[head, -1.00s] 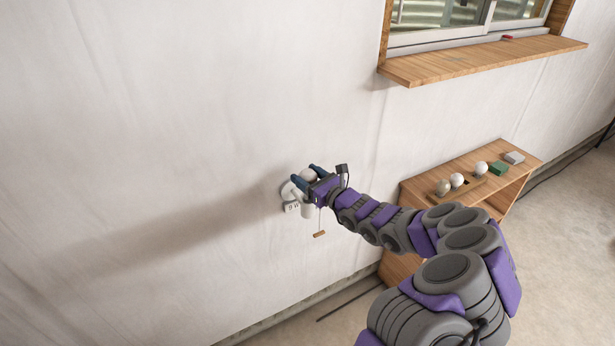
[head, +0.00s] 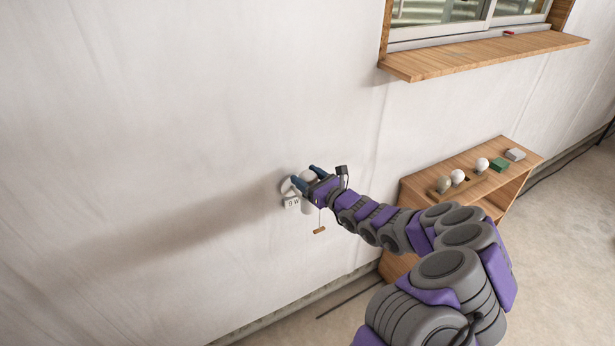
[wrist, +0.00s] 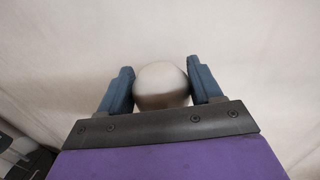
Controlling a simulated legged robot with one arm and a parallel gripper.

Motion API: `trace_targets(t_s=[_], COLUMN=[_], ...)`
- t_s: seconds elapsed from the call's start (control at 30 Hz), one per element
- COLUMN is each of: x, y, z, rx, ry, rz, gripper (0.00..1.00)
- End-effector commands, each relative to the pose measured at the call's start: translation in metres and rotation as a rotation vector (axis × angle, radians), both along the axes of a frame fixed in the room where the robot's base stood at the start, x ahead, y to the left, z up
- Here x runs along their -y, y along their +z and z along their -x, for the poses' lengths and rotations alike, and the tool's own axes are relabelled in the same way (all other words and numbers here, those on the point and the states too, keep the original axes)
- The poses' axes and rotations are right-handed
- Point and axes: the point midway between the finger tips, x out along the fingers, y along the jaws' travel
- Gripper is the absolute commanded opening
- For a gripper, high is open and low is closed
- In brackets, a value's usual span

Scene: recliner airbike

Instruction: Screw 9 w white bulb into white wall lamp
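The white wall lamp (head: 286,189) is fixed low on the white wall, beside a small "9 W" label (head: 292,203). My gripper (head: 305,174) is at the lamp, with its blue fingers on either side of a round white bulb (head: 309,177). In the wrist view my gripper (wrist: 160,72) has one finger against each side of the bulb (wrist: 162,86), with no clear gap. The bulb's base and the socket are hidden behind the gripper, so I cannot tell how they meet. A pull cord with a wooden handle (head: 319,230) hangs below.
A wooden shelf unit (head: 415,192) stands at the right, with several bulbs (head: 457,177), a green block (head: 499,165) and a grey block (head: 515,154) on top. A wooden window sill (head: 480,56) juts out above. The wall left of the lamp is clear.

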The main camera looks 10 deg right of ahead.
Motion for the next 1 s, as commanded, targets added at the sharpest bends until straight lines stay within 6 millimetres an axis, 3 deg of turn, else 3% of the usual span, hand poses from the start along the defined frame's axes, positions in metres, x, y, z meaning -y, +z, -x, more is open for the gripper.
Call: trace_targets(t_s=[0.3, 0.67, 1.0], x=[0.000, 0.004, 0.024], y=[0.001, 0.001, 0.001], z=[0.000, 0.004, 0.037], rx=[0.000, -0.001, -0.002], ry=[0.000, -0.002, -0.002], rz=[0.000, -0.001, -0.002], gripper=[0.94, 0.94, 0.94])
